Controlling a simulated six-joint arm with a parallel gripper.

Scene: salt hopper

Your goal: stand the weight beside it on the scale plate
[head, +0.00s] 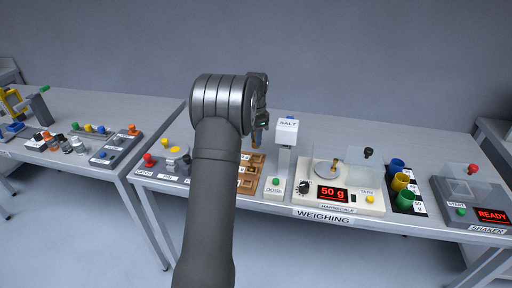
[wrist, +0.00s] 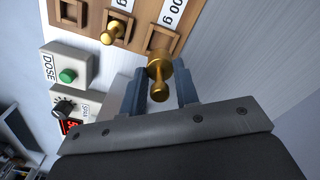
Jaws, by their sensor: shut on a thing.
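My gripper (head: 257,130) is above the wooden weight tray (head: 257,163), left of the salt hopper. In the wrist view my gripper (wrist: 160,90) is shut on a brass weight (wrist: 159,68), which sits between the two fingers. An empty-looking square socket of the tray shows just beyond it. Another brass weight (wrist: 115,32) stands in a neighbouring socket. In the head view the scale (head: 340,190) stands to the right; its display reads 50 g. A small brass weight (head: 335,163) is on the round scale plate (head: 322,171), toward its right side.
The salt hopper (head: 287,133) with its DOSE button (head: 275,182) stands between tray and scale. Clear panels and a black knob (head: 368,152) rise around the scale plate. Coloured cups (head: 402,182) and a shaker (head: 470,200) are farther right.

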